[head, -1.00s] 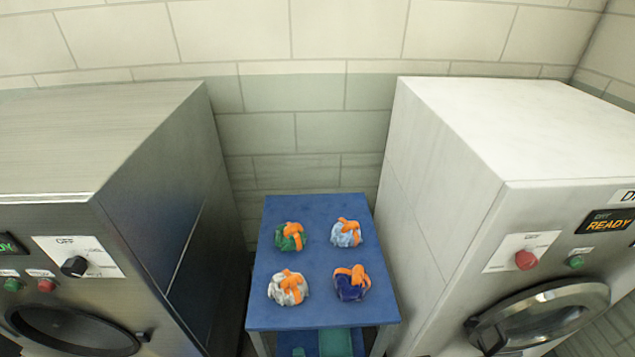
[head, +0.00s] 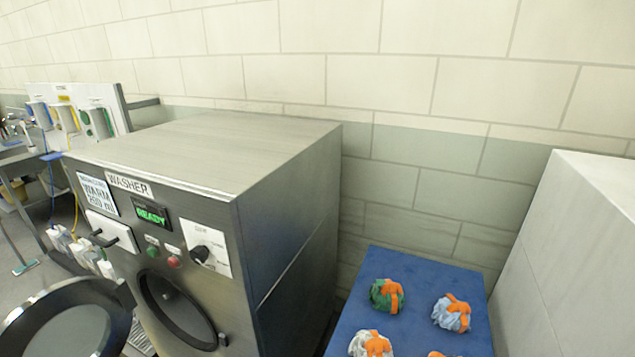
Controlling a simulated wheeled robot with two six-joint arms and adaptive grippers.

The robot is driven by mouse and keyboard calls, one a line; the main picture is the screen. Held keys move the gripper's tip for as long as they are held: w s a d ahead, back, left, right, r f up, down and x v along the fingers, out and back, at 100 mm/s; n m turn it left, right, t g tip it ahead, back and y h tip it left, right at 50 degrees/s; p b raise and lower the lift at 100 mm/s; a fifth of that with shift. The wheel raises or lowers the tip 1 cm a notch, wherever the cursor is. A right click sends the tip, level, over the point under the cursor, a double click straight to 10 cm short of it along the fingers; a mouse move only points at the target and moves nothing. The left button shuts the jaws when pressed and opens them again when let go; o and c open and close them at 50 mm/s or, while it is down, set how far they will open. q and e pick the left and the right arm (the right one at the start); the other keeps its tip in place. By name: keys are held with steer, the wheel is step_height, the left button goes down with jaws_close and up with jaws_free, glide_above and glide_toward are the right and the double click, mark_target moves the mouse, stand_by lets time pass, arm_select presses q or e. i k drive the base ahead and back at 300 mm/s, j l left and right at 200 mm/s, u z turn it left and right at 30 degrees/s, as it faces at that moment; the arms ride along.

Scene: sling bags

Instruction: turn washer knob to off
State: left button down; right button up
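The washer (head: 262,210) is a grey metal machine at the centre left of the head view, labelled WASHER. Its display (head: 151,215) reads READY in green. The black washer knob (head: 200,254) sits on a white dial plate (head: 212,247) at the right of the front panel. Its pointer end appears to face lower left, away from the label at the top of the plate; the small lettering is too blurred to read. The round door (head: 62,325) stands swung open at the lower left, showing the dark drum opening (head: 177,308). Neither gripper is in view.
A blue table (head: 410,276) right of the washer holds several bundles with orange straps, including a green one (head: 386,297) and a light blue one (head: 451,314). A white machine (head: 575,255) stands at the far right. Racks and bottles (head: 75,245) stand at the left.

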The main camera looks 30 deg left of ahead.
mark_target(200, 254)
steer(key=j+u, duration=0.15)
steer(key=u, duration=1.4)
steer(key=i+l, duration=0.05)
steer(key=l, duration=0.05)
